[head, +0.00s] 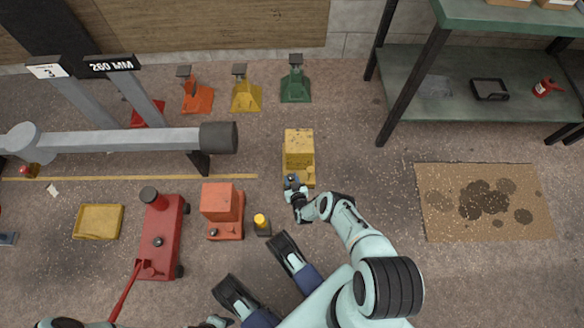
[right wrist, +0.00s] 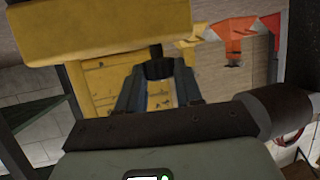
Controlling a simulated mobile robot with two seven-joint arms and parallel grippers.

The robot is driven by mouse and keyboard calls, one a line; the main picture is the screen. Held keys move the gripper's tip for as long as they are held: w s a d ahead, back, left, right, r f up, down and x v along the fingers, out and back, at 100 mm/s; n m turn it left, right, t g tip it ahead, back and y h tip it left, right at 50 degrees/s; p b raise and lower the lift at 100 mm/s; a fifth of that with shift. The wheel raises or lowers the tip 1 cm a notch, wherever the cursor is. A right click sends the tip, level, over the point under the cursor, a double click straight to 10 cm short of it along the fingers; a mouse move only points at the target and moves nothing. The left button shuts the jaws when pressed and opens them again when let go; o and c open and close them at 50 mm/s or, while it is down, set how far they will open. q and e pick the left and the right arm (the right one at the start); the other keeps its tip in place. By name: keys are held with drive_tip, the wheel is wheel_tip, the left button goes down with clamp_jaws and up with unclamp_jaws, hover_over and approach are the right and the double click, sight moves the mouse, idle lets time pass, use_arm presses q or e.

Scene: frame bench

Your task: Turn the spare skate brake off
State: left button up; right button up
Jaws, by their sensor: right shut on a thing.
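A yellow skate (head: 299,148) with a block-shaped top stands on the floor in the middle of the head view. My right gripper (head: 293,181) is at its near left corner. In the right wrist view, the gripper's two dark fingers (right wrist: 158,88) are shut on a small black brake knob (right wrist: 157,65), with the yellow skate (right wrist: 100,30) close above and behind. The knob's setting is hidden by the fingers. An orange-red skate (head: 222,203) stands to the left, clear of the gripper. Only teal and dark bits of my left arm show at the bottom edge; its fingers are not seen.
A small yellow-capped object (head: 261,222) stands beside the orange-red skate. A red floor jack (head: 161,235) and yellow tray (head: 99,221) are farther left. Red, yellow and green stands (head: 296,88) line the back. A shelf (head: 455,88) and stained mat (head: 530,205) are at right.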

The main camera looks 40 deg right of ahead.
use_arm(q)
drive_tip(key=shift+s, duration=0.15)
use_arm(e)
drive_tip(key=o, duration=1)
drive_tip(key=shift+o, duration=0.2)
use_arm(q)
drive_tip(key=w+d+r+t+p, duration=0.2)
drive_tip(key=w+r+t+p, duration=0.2)
drive_tip(key=w+r, duration=0.5)
drive_tip(key=w+p, duration=0.2)
drive_tip(key=shift+r+m+p, duration=0.3)
drive_tip(key=shift+m+p, duration=0.1)
use_arm(e)
drive_tip(key=v, duration=1.3)
drive_tip(key=shift+a+r, duration=0.15)
drive_tip(key=shift+a, duration=0.15)
use_arm(q)
drive_tip(key=shift+d, duration=0.1)
